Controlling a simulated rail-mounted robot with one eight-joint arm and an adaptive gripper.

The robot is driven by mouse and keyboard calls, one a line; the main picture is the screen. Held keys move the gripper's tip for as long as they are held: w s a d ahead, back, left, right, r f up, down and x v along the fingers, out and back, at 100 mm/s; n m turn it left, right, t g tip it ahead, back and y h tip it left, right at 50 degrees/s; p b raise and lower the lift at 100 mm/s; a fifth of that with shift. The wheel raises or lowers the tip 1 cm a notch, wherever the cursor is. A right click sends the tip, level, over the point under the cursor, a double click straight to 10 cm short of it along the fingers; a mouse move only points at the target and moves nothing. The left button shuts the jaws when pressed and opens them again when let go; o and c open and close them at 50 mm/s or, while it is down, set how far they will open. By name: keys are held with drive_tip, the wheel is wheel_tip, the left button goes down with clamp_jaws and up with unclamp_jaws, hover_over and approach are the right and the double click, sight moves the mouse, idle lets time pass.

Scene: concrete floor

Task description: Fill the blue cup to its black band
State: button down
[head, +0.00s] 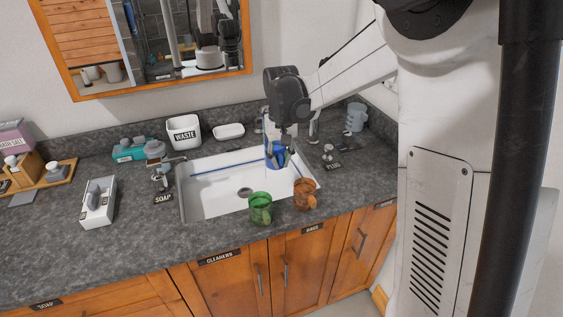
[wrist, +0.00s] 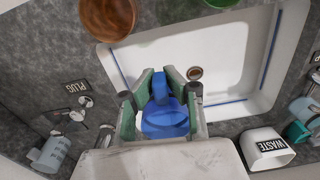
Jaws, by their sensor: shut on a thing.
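My gripper (head: 281,147) reaches down over the right back part of the white sink (head: 215,205). In the wrist view my gripper (wrist: 158,90) has its green-lined fingers on both sides of the blue cup (wrist: 165,122) and is shut on it. In the head view the blue cup (head: 274,157) shows partly behind the fingers, over the basin's back right. I cannot tell whether it touches the basin. Its black band and water level cannot be made out. The spout is not clearly visible near my arm.
A green cup (head: 261,209) and an orange cup (head: 305,194) stand at the sink's front edge. A soap dispenser (head: 160,178) is left of the sink, a waste bin (head: 184,132) and white dish (head: 229,131) behind it. A grey-blue mug (head: 356,117) stands back right.

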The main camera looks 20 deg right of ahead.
drive_tip(key=w+f, duration=0.2)
drive_tip(key=w, duration=0.7)
idle(0.5)
drive_tip(key=shift+d+f, duration=0.1)
idle(0.4)
drive_tip(key=w, duration=0.7)
idle(0.4)
idle(5.0)
